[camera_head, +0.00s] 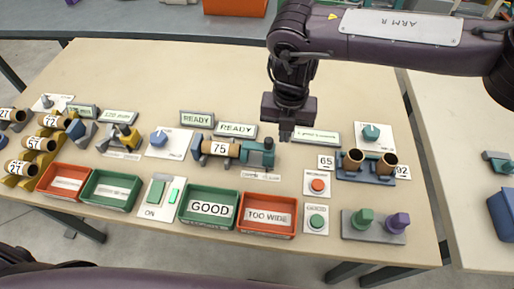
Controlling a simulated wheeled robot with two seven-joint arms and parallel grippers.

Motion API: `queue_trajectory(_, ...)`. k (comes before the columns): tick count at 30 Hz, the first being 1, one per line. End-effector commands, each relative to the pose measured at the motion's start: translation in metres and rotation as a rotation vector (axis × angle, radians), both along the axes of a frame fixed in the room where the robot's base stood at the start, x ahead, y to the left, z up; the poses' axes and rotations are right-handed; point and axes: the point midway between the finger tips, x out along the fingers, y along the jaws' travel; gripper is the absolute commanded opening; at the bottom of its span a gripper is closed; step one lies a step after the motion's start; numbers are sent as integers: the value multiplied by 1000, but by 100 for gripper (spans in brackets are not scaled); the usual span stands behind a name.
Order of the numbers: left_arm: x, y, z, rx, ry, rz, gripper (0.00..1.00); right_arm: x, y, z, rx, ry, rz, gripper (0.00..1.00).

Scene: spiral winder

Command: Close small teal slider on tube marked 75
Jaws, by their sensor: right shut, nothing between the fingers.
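The tube marked 75 (219,148) lies on its side on a grey-blue fixture in the middle of the table. The teal slider (258,154) is on the same fixture, at the right of the tube. My right gripper (286,136) points down, shut and empty, just to the right of and above the teal slider. Whether it touches the slider cannot be told. My left gripper is not in view.
Green GOOD tray (208,223) and red TOO WIDE tray (267,230) stand in front of the fixture. Two upright tubes (387,163) stand in a blue holder at the right. The table's far half (190,75) is clear.

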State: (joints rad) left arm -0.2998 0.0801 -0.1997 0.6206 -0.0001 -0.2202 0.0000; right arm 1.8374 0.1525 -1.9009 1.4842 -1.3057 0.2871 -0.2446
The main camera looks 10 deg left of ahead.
Motion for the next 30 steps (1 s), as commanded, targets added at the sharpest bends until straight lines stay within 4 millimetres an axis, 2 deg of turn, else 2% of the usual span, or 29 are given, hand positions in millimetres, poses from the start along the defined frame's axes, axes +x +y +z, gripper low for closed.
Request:
queue_trajectory(24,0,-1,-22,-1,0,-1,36,0,0,-34,0,0,0,0)
queue_trajectory(30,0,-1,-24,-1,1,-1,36,0,0,-38,0,-1,0,0)
